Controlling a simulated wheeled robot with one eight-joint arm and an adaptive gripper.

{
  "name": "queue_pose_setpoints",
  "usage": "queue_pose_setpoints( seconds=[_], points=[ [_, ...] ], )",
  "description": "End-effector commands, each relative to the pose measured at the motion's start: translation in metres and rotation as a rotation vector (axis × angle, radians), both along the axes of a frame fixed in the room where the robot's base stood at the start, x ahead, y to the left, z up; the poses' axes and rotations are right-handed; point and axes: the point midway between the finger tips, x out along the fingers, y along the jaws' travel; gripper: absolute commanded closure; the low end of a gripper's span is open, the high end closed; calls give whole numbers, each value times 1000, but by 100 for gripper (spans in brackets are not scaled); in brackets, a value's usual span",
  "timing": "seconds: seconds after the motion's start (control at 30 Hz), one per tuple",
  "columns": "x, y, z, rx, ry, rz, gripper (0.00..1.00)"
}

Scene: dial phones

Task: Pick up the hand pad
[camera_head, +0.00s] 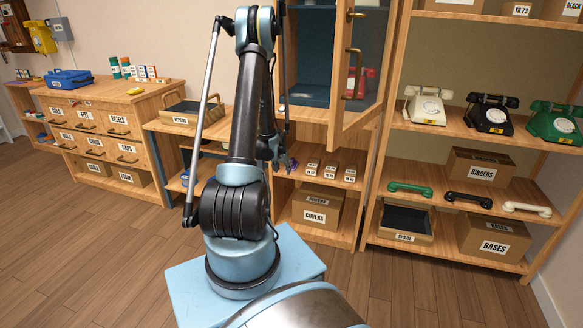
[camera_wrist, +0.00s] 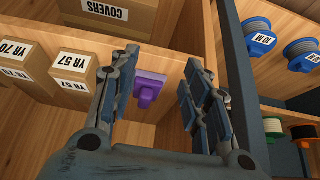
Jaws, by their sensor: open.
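The hand pad appears to be the purple piece (camera_wrist: 148,88) with a wide flat part and a short handle. In the wrist view it sits in a wooden shelf compartment, between the fingers of my gripper (camera_wrist: 160,92) as seen and beyond their tips. My gripper is open and empty, with a finger on either side of the purple piece in the picture; I see no contact. In the head view my gripper (camera_head: 281,160) reaches to the middle shelf, where a small purple patch shows (camera_head: 292,165). My arm partly hides that spot.
Small YR boxes (camera_wrist: 76,70) stand beside the purple piece, with the COVERS box (camera_wrist: 108,14) on another level. In the head view an open cabinet door (camera_head: 357,75) hangs above this shelf.

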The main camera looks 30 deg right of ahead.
Motion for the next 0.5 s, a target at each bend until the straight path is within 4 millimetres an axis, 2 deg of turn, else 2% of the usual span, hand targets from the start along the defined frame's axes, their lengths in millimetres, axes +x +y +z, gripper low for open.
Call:
queue_pose_setpoints(
  seconds=[0.17, 0.5],
  points=[
    [5, -11, -7, -2, -4, -8, 57],
    [38, -50, -7, -3, -4, -8, 57]
  ],
)
